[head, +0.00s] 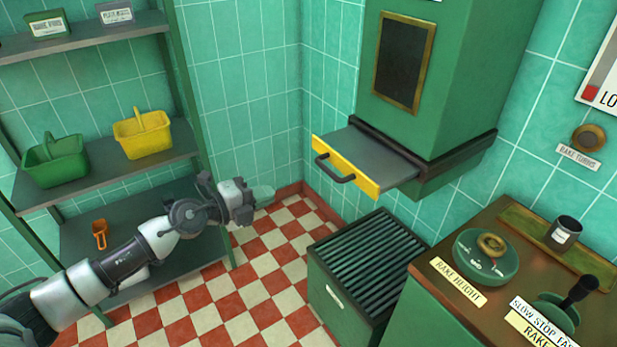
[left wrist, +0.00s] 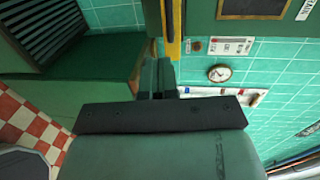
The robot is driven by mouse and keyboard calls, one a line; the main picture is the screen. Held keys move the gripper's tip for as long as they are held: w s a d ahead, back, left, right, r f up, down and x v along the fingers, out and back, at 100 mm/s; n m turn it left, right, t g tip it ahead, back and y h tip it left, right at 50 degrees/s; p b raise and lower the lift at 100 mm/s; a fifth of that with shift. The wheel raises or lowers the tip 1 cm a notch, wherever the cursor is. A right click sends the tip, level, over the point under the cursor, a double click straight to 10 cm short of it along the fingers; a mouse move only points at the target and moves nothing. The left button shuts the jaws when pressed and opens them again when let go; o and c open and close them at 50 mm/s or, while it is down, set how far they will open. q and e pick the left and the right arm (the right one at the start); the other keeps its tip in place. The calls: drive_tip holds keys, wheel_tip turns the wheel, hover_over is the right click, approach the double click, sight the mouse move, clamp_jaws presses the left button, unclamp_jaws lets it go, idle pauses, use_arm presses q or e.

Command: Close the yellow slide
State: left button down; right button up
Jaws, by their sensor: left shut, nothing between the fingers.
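The yellow slide (head: 364,181) sticks out from the lower part of a green wall cabinet (head: 462,80). It has a yellow front edge with a dark handle (head: 333,168) and a flat grey plate running back into the cabinet. In the left wrist view a yellow strip that looks like the slide's front (left wrist: 173,40) shows at top centre. My left gripper (head: 264,193) is shut and empty, left of and a little below the slide, apart from it. Its fingers also show in the left wrist view (left wrist: 157,78). My right gripper is not in view.
A green box with a slatted top (head: 330,293) stands on the floor below the slide. Shelves with a green basket (head: 58,162), a yellow basket (head: 145,138) and an orange scoop (head: 100,232) are at left. A control desk (head: 420,300) with knobs is at right.

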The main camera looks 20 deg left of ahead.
use_arm(q)
drive_tip(key=r+p+x, duration=0.1)
drive_tip(key=r+x, duration=0.1)
drive_tip(key=x, duration=1.1)
drive_tip(key=shift+w+d+f+p, duration=0.2)
drive_tip(key=shift+f+p, duration=0.1)
drive_tip(key=shift+f, duration=0.05)
